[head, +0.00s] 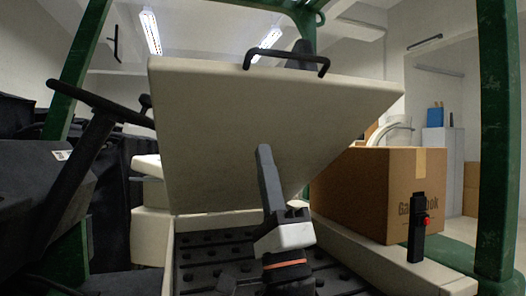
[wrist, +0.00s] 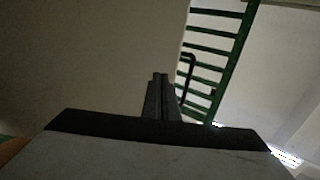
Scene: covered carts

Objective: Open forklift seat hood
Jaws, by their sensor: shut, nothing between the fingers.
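The forklift seat hood (head: 250,135) is a large pale panel standing tilted up in the head view, over an open dark compartment (head: 230,262) with a studded surface. A black handle (head: 286,62) is on its top edge. My gripper (head: 264,150) points up in front of the hood's underside, with its fingers together and empty. I cannot tell whether the fingers touch the hood. In the wrist view my gripper (wrist: 160,80) shows closed, with the hood (wrist: 85,60) filling the left and the handle (wrist: 188,78) beyond the fingers.
Green frame posts stand at the left (head: 75,75) and right (head: 495,140). A steering wheel (head: 95,105) is at the left. A cardboard box (head: 375,190) and a black lever with a red button (head: 417,228) are at the right. A green overhead guard (wrist: 225,60) shows in the wrist view.

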